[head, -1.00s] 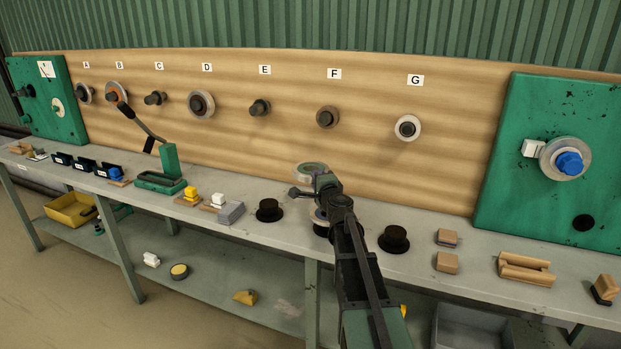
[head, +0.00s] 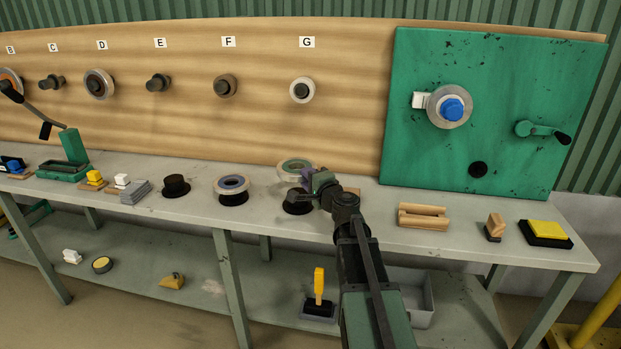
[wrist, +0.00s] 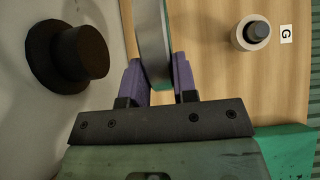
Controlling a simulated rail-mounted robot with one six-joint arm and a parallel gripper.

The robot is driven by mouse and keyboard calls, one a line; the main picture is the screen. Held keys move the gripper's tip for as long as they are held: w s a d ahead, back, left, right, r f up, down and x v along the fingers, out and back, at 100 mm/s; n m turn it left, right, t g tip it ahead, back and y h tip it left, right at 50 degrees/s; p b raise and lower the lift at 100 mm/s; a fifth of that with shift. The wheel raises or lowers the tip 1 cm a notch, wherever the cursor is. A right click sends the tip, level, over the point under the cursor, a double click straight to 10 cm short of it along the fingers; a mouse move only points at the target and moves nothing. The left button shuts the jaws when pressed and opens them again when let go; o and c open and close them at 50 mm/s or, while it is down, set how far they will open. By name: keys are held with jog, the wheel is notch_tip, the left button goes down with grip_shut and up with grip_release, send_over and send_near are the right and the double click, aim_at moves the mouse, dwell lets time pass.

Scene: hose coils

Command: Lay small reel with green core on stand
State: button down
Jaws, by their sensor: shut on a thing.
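My gripper (head: 312,182) is shut on the rim of a pale grey reel with a green core (head: 294,168). In the head view it holds the reel above the bench, near the rightmost black stand (head: 297,206). In the wrist view the purple fingers of my gripper (wrist: 156,78) pinch the reel (wrist: 152,35), seen nearly edge-on. A black flanged stand (wrist: 75,55) shows to the left there, clear of the reel. The stand's top is partly hidden by the reel and gripper in the head view.
A reel with a blue-violet core (head: 232,184) lies on the middle stand (head: 232,199). The left black stand (head: 174,186) is empty. A wooden cradle (head: 423,215) sits right of my arm. Lettered pegs line the wooden board (head: 190,120) behind, beside a green panel (head: 500,80).

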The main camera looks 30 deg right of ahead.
jog(key=shift+f+b, duration=2.9)
jog(key=shift+f+b, duration=0.6)
jog(key=c, duration=0.8)
grip_release()
jog(key=shift+s, duration=0.2)
jog(key=shift+s+d, duration=0.15)
jog(key=shift+s, duration=1.8)
jog(key=shift+s+d, duration=0.15)
jog(key=shift+s, duration=1.8)
